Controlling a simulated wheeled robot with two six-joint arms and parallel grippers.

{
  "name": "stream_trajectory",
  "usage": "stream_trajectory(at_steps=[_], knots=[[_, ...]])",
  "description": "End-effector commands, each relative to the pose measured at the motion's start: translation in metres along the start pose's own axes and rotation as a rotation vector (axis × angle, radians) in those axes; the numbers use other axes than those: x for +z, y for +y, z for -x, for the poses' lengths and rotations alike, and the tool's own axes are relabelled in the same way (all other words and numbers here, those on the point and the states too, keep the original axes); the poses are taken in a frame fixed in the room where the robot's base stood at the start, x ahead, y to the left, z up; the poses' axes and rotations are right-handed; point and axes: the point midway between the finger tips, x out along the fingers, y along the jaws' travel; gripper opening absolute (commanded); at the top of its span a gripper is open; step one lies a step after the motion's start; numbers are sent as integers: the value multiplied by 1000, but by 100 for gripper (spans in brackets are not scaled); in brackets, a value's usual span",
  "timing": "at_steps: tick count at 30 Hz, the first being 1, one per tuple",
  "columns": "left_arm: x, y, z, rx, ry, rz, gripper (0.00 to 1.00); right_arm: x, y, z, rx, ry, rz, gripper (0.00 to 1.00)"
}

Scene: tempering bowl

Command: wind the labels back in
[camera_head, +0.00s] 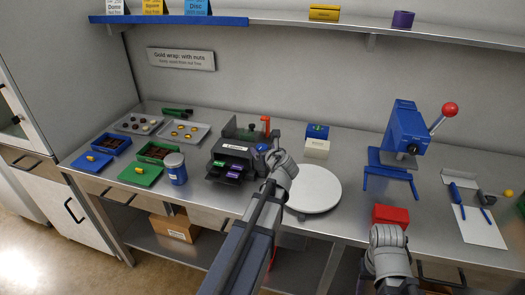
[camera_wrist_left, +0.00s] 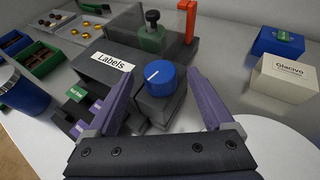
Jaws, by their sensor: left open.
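The black label dispenser (camera_head: 233,155) stands mid-table with a "Labels" plate on it. A green label (camera_head: 220,163) and purple labels (camera_head: 236,166) stick out at its front. The green label also shows in the left wrist view (camera_wrist_left: 76,95). A blue knob (camera_wrist_left: 160,77) with a white pointer line sits on a dark block at the dispenser's right side. My left gripper (camera_wrist_left: 163,95) is open, its fingers on either side of the knob, with no clear contact. In the head view it (camera_head: 268,155) partly hides the knob. My right gripper (camera_head: 388,232) is low at right; its fingers are unclear.
A red block (camera_head: 390,215) is just beyond my right gripper. A round white plate (camera_head: 318,190) lies right of the dispenser. A blue jar (camera_head: 176,170) stands to its left. A cream Glacivo box (camera_wrist_left: 284,80) and a blue press (camera_head: 402,130) stand further right.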

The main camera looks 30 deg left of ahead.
Motion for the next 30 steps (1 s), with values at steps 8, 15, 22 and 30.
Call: stream_trajectory(at_steps=[8,15,22,30], knots=[[-1,-1,-34,0,0,0,86,-1,-1,-14,0,0,0,50],[0,0,-34,-1,0,0,86,-1,-1,-13,0,0,0,50],[0,0,-34,-1,0,0,60,-1,-1,-13,0,0,0,50],[0,0,-34,0,0,0,30,-1,-1,-13,0,0,0,50]])
